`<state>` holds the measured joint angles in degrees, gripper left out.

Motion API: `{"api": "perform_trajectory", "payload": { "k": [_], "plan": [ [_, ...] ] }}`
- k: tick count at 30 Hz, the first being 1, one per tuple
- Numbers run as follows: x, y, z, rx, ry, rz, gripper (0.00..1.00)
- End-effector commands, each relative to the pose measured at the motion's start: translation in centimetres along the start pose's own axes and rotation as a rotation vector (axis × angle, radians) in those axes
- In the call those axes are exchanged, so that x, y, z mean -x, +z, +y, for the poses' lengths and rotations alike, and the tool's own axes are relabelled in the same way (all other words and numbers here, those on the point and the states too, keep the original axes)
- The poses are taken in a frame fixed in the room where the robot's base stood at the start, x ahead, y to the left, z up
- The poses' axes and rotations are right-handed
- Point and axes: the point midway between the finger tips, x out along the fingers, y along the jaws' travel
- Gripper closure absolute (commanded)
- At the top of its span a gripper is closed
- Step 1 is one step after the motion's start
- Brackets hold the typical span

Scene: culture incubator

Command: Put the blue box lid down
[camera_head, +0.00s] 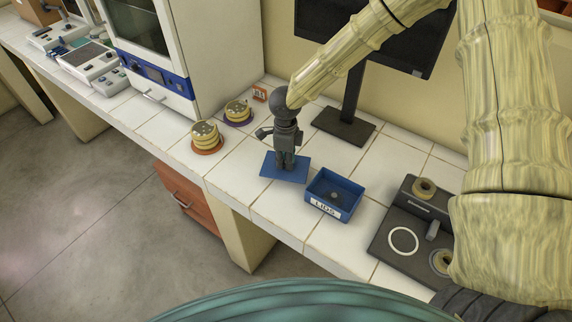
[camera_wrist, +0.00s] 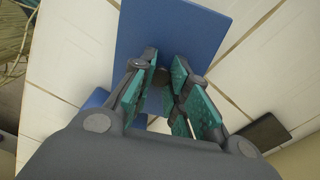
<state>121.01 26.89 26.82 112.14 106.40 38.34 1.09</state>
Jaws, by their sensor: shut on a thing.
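The blue box lid (camera_head: 271,168) is a flat blue plate below my gripper (camera_head: 286,163), at the counter's front part, just left of the open blue box (camera_head: 348,208). In the wrist view the lid (camera_wrist: 180,25) spreads out beyond the teal finger pads of my gripper (camera_wrist: 163,78). The fingers are shut on the lid at a small dark part between them, probably a knob, mostly hidden. The lid looks roughly level, at or just above the white tiles; I cannot tell whether it touches them. The open box has a white label reading "LIDS".
Stacks of round dishes (camera_head: 206,138) stand to the left, before the white incubator (camera_head: 213,60). A monitor stand (camera_head: 343,127) is behind my gripper. A dark device (camera_head: 404,240) stands right of the box. Bare tiles (camera_head: 238,172) lie left of the lid.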

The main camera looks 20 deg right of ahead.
Motion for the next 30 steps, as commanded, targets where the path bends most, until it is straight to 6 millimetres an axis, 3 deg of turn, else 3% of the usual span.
{"api": "perform_trajectory", "payload": {
  "k": [8, 18, 19, 22, 30],
  "plan": [
    [-3.1, -0.2, -0.1, -0.002, 0.001, 0.002, 1.0],
    [-3.6, -0.1, -0.2, -0.002, 0.002, 0.001, 1.0],
    [-3.6, -0.1, -0.2, -0.002, 0.001, 0.001, 0.78],
    [-3.6, -0.1, -0.2, -0.002, 0.001, 0.001, 0.62],
    [-3.5, -0.1, -0.2, -0.002, 0.001, 0.001, 0.62]
  ]
}}
